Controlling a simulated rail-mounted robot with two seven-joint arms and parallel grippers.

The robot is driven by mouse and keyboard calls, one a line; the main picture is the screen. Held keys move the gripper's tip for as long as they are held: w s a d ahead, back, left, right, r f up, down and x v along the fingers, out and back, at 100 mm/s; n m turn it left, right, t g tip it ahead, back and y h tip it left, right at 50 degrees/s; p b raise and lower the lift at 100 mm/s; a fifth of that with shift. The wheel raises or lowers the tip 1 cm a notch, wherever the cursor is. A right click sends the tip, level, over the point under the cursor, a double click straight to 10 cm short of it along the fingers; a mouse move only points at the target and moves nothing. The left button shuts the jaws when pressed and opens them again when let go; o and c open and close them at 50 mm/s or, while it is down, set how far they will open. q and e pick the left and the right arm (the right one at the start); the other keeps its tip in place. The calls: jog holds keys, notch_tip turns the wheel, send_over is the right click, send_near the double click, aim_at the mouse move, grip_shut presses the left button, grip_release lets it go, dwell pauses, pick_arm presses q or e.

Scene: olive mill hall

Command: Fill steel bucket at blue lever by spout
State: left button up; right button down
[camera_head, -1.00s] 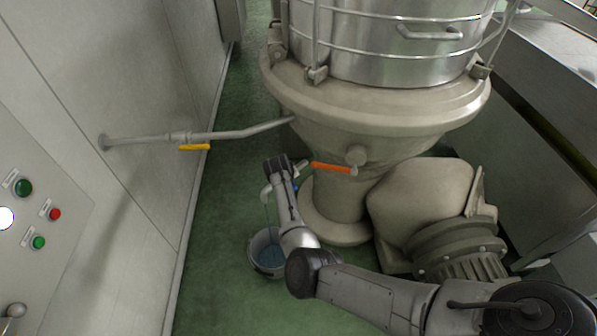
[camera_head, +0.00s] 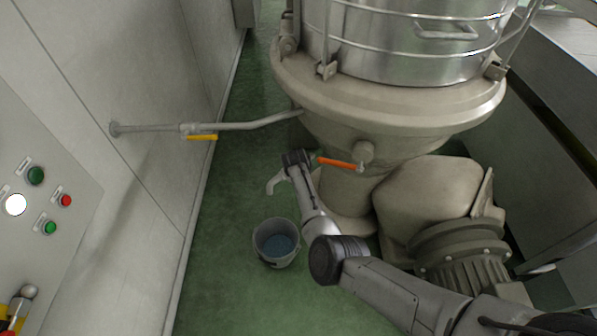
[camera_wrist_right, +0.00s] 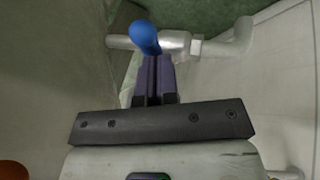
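The steel bucket (camera_head: 267,255) stands upright on the green floor in the head view, with bluish liquid inside. The pale spout (camera_head: 274,186) points down above it, and I see no stream between them. The blue lever (camera_wrist_right: 145,37) shows in the right wrist view on a pale pipe (camera_wrist_right: 183,43); my arm hides it in the head view. My right gripper (camera_wrist_right: 154,62) has its fingers together, with the tips right by the lever's lower end. I cannot tell whether they touch it. It also shows in the head view (camera_head: 297,158).
An orange lever (camera_head: 340,163) sits on the big vessel (camera_head: 390,105), close to my right gripper. A yellow lever (camera_head: 202,137) is on the wall pipe (camera_head: 245,126). A button panel (camera_head: 45,185) is at left. Floor left of the bucket is clear.

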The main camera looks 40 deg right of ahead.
jog(key=shift+s+a+f, duration=0.1)
jog(key=w+a+p+v, duration=0.1)
jog(key=p+v, duration=0.5)
jog(key=v, duration=0.7)
jog(key=shift+a+f+p, duration=0.25)
jog(key=shift+a+p, duration=0.15)
jog(key=shift+a, duration=0.4)
jog(key=shift+w, duration=0.1)
